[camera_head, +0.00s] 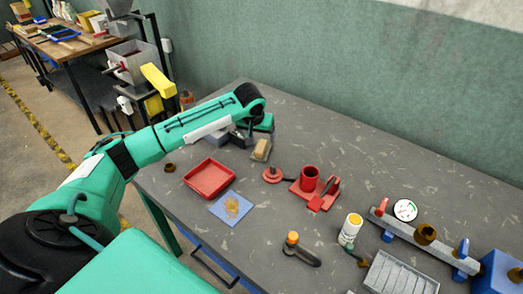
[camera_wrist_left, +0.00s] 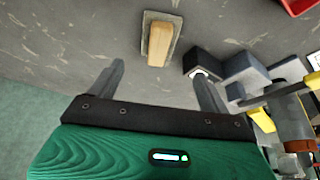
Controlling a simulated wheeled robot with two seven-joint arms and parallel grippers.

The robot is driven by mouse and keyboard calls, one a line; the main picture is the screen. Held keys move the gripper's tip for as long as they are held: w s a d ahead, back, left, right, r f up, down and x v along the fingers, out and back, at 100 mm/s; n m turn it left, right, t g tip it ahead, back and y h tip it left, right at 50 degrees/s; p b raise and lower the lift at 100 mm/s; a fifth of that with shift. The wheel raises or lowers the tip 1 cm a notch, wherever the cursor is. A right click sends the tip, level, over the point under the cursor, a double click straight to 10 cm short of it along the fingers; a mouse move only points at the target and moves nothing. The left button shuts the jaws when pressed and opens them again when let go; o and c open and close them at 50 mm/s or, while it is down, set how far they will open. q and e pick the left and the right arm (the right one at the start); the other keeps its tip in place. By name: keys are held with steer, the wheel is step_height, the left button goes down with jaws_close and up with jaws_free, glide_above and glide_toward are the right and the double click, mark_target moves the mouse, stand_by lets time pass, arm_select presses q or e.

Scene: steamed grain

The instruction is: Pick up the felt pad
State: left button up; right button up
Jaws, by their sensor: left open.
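The felt pad (camera_head: 261,149) appears to be the small grey slab with a tan wooden block on top, lying on the grey table near its back left part. In the left wrist view the pad (camera_wrist_left: 148,50) lies beyond the fingertips, roughly centred between them. My left gripper (camera_head: 244,137) is just left of the pad in the head view, its fingers partly hidden by the wrist. In the wrist view my left gripper (camera_wrist_left: 160,70) is open, with nothing between its fingers. My right gripper is not in view.
Dark grey blocks (camera_wrist_left: 204,66) sit close to one left finger. A red tray (camera_head: 209,178), a blue sheet (camera_head: 222,212) with a tan patch and a red fixture (camera_head: 310,185) stand nearby. The green wall (camera_head: 330,70) runs behind the table.

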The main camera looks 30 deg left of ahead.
mark_target(261, 146)
arm_select(q)
steer(key=x, duration=0.3)
steer(key=shift+w+f, duration=0.2)
steer(key=shift+f, duration=0.1)
steer(key=shift+w+f+p, duration=0.1)
steer(key=shift+f+p, duration=0.3)
steer(key=shift+f, duration=0.05)
steer(key=p+x, duration=0.1)
steer(key=x, duration=0.3)
steer(key=shift+f, duration=0.3)
steer(key=c, duration=1.2)
steer(key=shift+r, duration=0.1)
